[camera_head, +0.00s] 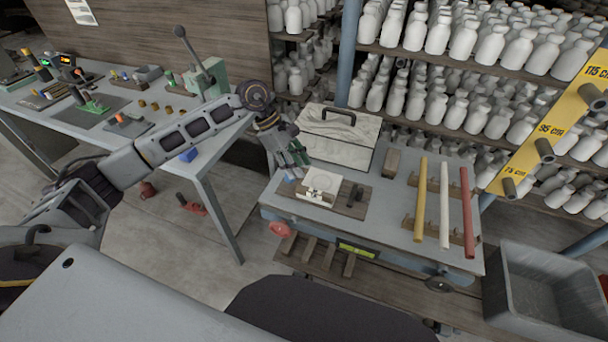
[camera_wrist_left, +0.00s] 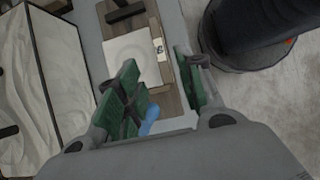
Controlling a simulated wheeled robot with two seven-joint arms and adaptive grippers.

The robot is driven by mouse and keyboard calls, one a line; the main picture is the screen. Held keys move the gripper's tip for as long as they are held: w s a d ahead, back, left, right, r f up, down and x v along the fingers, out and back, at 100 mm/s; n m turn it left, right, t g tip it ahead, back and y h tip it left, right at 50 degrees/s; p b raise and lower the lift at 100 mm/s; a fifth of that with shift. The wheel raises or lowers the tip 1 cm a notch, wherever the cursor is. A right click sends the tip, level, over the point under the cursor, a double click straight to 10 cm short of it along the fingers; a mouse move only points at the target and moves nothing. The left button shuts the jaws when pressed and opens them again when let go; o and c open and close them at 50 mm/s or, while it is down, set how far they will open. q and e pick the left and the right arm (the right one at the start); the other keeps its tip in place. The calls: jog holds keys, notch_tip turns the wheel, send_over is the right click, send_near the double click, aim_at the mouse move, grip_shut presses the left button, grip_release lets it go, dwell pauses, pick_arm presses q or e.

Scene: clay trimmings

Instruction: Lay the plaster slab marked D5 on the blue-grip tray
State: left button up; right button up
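A white plaster slab (camera_head: 322,185) lies on a brown wooden board (camera_head: 352,209) on the cart top. It carries a small dark-marked label, too small to read surely. In the left wrist view the slab (camera_wrist_left: 128,50) lies beyond my fingertips, its label toward the right. A blue piece (camera_head: 289,180) sits at the board's left end, and it also shows in the left wrist view (camera_wrist_left: 150,120); I cannot tell whether it is a tray's grip. My left gripper (camera_head: 295,158) hangs just above and behind the slab, its green-padded fingers (camera_wrist_left: 162,92) apart and empty. My right gripper is out of view.
A marbled white box (camera_head: 343,135) with a black handle stands behind the slab. Yellow, white and red rods (camera_head: 420,200) rest on wooden racks to the right. A grey bin (camera_head: 550,290) and bottle-filled shelves stand beyond. A cluttered workbench (camera_head: 215,145) is at left.

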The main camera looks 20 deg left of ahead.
pick_arm(q)
jog(key=shift+v, duration=1)
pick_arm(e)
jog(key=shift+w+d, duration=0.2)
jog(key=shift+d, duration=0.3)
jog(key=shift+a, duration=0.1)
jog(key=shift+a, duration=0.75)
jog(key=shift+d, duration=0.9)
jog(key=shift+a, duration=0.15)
